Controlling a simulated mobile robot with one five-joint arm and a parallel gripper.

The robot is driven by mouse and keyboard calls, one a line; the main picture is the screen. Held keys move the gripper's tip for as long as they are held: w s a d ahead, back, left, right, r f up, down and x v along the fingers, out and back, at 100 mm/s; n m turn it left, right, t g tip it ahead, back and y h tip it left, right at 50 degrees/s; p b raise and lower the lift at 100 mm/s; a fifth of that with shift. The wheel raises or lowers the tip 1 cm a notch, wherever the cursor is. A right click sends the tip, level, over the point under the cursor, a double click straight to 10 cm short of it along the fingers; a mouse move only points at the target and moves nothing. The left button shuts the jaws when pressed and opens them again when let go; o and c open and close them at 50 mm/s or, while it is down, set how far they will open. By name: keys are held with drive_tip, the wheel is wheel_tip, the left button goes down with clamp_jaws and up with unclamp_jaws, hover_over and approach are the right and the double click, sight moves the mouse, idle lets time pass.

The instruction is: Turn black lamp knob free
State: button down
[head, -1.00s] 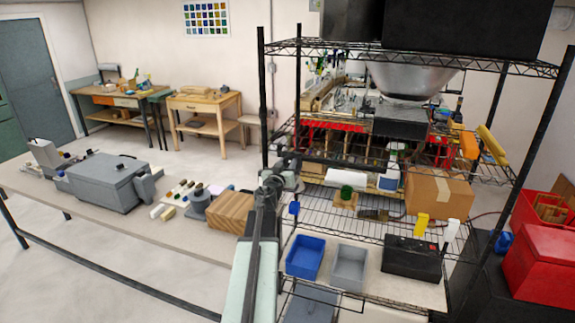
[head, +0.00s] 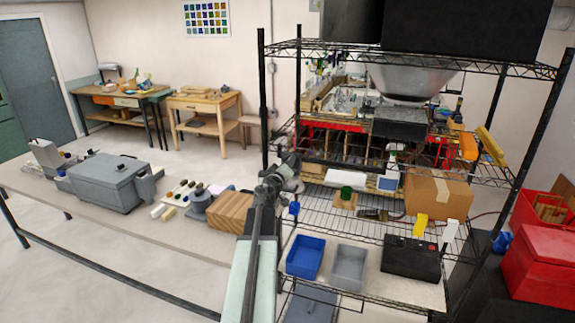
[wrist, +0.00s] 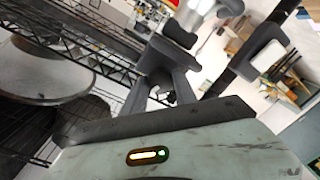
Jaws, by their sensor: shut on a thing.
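My gripper (head: 289,170) is at the left front post of the wire shelf, at the end of my raised arm. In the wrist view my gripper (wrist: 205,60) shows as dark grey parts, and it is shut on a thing. That thing is small and dark, and I take it to be the black lamp knob; its outline cannot be told from the gripper's parts. A silver cylinder (wrist: 196,14), possibly part of the lamp, shows just beyond the gripper. How far the knob is turned cannot be seen.
The black wire shelf (head: 335,222) stands close on the right. It holds a blue bin (head: 305,257), a grey bin (head: 349,267), a black box (head: 412,259) and a cardboard box (head: 438,196). A long table (head: 85,205) with a grey case (head: 103,183) is at left. Open floor lies beyond.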

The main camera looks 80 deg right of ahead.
drive_tip(key=shift+n, duration=1.6)
drive_tip(key=c, duration=1)
unclamp_jaws()
drive_tip(key=w+a, duration=0.1)
drive_tip(key=a, duration=0.6)
drive_tip(key=shift+a+r+p, duration=0.2)
drive_tip(key=shift+a+p, duration=0.1)
drive_tip(key=shift+a, duration=0.1)
